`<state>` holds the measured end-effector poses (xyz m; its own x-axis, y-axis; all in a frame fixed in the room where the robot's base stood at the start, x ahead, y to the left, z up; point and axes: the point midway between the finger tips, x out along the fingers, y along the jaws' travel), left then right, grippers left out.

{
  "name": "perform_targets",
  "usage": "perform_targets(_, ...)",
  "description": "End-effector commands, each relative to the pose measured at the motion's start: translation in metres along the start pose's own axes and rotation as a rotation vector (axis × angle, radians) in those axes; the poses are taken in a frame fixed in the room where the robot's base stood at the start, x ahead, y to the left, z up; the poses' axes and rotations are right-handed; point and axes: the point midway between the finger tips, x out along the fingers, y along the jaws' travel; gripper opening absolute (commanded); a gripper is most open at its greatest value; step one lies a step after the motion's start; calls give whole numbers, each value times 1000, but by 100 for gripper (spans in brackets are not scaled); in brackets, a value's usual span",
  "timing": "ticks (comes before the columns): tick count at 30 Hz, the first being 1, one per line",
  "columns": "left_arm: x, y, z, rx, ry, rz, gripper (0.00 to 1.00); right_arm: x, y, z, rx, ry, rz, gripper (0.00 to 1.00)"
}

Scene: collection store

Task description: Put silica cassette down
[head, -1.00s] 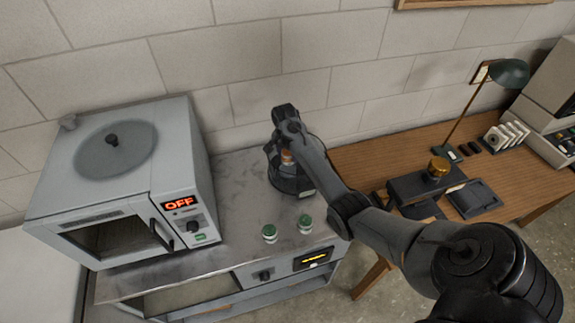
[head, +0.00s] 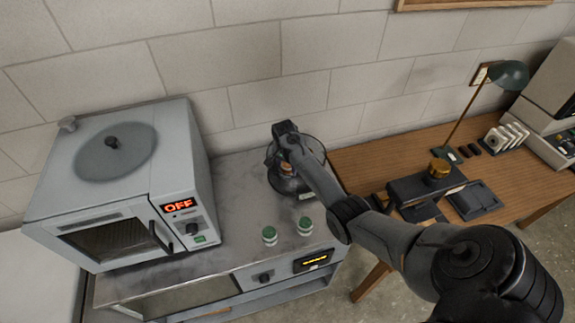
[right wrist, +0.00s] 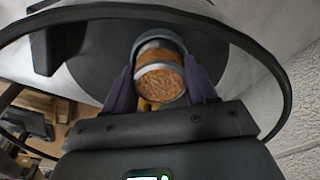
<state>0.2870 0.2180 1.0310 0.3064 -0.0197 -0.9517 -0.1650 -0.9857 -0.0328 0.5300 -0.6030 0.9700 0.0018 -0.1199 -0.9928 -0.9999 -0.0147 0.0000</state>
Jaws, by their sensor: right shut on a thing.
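The silica cassette (right wrist: 161,76) is a short metal-rimmed cylinder with orange grains showing at its end. My right gripper (right wrist: 163,92) is shut on it, with a purple finger on each side. In the head view this gripper (head: 279,166) is at a round glass vessel (head: 318,149) with a dark base on the grey worktop, and my arm hides much of both. In the right wrist view the vessel's dark rim (right wrist: 281,75) surrounds the cassette, with a black disc (right wrist: 104,58) behind it. Whether the cassette touches the base cannot be told. My left gripper is not in view.
Two green-capped jars (head: 270,235) (head: 305,225) stand at the worktop's front, close to my arm. A grey oven (head: 120,190) reading OFF is on the left. A wooden desk (head: 365,155) with a lamp and a black instrument is on the right.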

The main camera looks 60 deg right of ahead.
Motion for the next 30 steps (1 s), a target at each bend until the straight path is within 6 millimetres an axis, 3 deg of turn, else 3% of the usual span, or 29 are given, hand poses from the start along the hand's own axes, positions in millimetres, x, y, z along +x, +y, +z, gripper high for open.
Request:
perform_targets(12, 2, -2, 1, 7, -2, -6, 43, 12, 1, 2, -1, 0, 2, 25)
perform_targets(13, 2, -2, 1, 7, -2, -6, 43, 12, 1, 2, -2, 0, 2, 58)
perform_targets(18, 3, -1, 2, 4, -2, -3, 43, 14, 2, 3, -2, -2, 7, 82)
perform_targets(30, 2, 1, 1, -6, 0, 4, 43, 15, 4, 3, -1, -5, 11, 82)
